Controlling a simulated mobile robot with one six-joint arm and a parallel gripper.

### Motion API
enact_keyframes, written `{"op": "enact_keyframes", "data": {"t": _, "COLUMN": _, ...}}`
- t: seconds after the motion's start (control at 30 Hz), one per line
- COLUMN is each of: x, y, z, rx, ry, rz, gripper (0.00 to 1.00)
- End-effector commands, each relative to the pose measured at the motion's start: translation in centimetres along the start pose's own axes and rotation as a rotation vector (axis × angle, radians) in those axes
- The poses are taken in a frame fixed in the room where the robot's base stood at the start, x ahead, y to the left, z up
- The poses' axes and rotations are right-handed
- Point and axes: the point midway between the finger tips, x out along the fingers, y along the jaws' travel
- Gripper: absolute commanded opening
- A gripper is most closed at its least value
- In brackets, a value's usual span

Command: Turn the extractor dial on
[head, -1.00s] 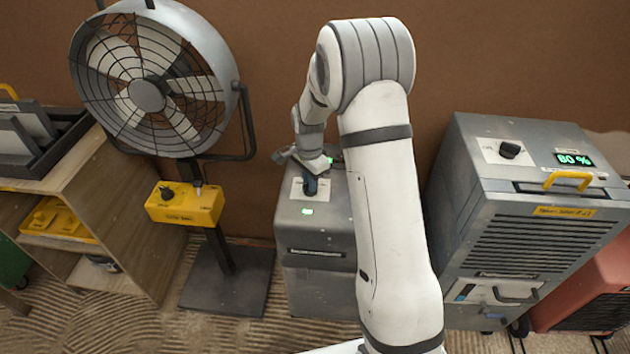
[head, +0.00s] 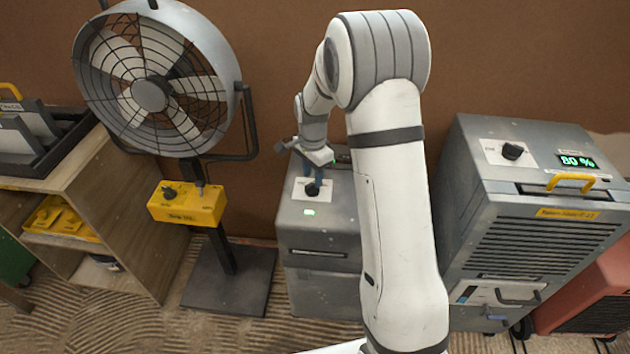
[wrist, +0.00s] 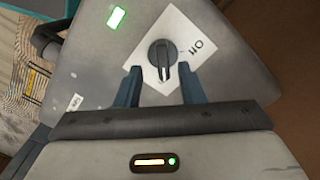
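A black dial (head: 312,188) sits on a white card on top of the grey box (head: 325,268) in the middle. In the wrist view the dial (wrist: 162,53) has a raised ridge running roughly up and down the picture. The printed word "Off" is to its right; no other word on the card is visible. A green light (wrist: 117,17) glows on the same top, also seen in the head view. My gripper (wrist: 161,84) is open and empty. Its two blue-grey fingers are apart, with the dial beyond their tips, and do not appear to touch it.
A large fan (head: 150,92) with a yellow control box (head: 187,203) stands left. A bigger grey unit (head: 545,235) with its own dial (head: 513,150) and "80 %" display stands right. A wooden shelf (head: 130,215) is far left. The brown wall is close behind.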

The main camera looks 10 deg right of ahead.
Motion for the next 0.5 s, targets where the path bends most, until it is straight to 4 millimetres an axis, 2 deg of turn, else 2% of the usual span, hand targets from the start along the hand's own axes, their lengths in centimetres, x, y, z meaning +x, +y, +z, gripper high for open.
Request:
{"op": "enact_keyframes", "data": {"t": 0.03, "x": -1.1, "y": 0.0, "z": 0.0, "rx": 0.000, "ry": 0.001, "rz": -0.002, "gripper": 0.35}}
{"op": "enact_keyframes", "data": {"t": 0.2, "x": -3.6, "y": 0.1, "z": 0.0, "rx": 0.001, "ry": 0.001, "rz": -0.001, "gripper": 0.35}}
{"op": "enact_keyframes", "data": {"t": 0.33, "x": -4.4, "y": 0.2, "z": 0.0, "rx": 0.001, "ry": 0.000, "rz": 0.001, "gripper": 0.35}}
{"op": "enact_keyframes", "data": {"t": 0.5, "x": -4.6, "y": 0.3, "z": 0.1, "rx": 0.001, "ry": -0.001, "rz": 0.002, "gripper": 0.35}}
